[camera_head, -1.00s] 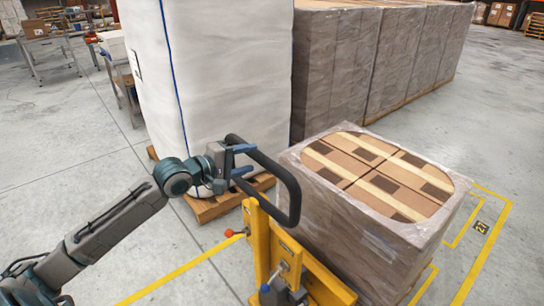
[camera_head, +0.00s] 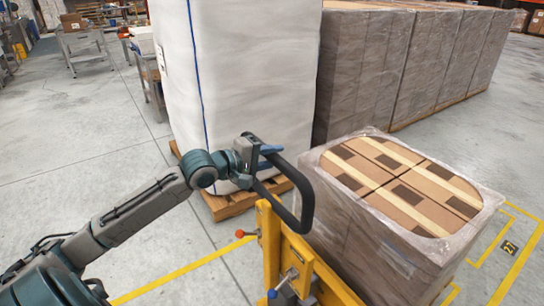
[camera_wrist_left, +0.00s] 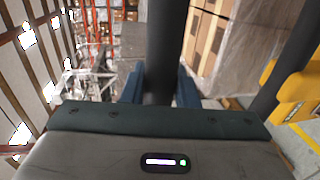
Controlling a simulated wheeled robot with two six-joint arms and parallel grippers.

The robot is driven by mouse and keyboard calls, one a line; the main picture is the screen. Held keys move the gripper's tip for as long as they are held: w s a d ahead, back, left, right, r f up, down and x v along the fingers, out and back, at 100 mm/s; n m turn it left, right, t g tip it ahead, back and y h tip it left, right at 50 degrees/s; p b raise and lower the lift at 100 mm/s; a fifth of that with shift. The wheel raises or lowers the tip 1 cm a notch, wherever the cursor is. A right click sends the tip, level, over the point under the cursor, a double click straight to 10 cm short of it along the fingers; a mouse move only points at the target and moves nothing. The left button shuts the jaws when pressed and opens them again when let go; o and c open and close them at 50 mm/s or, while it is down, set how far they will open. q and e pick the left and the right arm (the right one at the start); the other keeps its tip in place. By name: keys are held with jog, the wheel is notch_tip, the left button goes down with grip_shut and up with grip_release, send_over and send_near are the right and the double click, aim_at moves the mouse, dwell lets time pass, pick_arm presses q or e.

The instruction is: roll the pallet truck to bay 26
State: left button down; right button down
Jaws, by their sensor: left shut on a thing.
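The pallet truck has a yellow mast (camera_head: 285,255) and a black loop handle (camera_head: 306,205), with a red-knobbed lever (camera_head: 240,233) at its side. In the left wrist view the dark handle bar (camera_wrist_left: 167,45) runs between the blue fingers. A wrapped stack of cartons (camera_head: 400,205) stands just beyond the mast; the truck's forks are hidden. A floor label (camera_head: 509,247), perhaps 21 or 27, lies right of the stack. I see no bay 26 mark. My right gripper is out of view.
A tall white bulk bag (camera_head: 255,75) on a wooden pallet (camera_head: 232,205) stands close behind the handle. Grey wrapped pallets (camera_head: 365,75) line up behind the stack. Steel tables (camera_head: 88,48) stand at back left. The left floor is open, crossed by a yellow line (camera_head: 180,270).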

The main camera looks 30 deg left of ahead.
pick_arm(q)
jog(key=shift+w+r, duration=0.1)
jog(key=shift+w, duration=0.05)
jog(key=shift+w+d+r+p, duration=0.15)
jog(key=shift+w+p, duration=0.2)
jog(key=shift+x, duration=1.05)
jog(key=c, duration=1.4)
grip_release()
jog(key=shift+s, duration=0.1)
jog(key=shift+o, duration=1.2)
jog(key=shift+s, duration=0.2)
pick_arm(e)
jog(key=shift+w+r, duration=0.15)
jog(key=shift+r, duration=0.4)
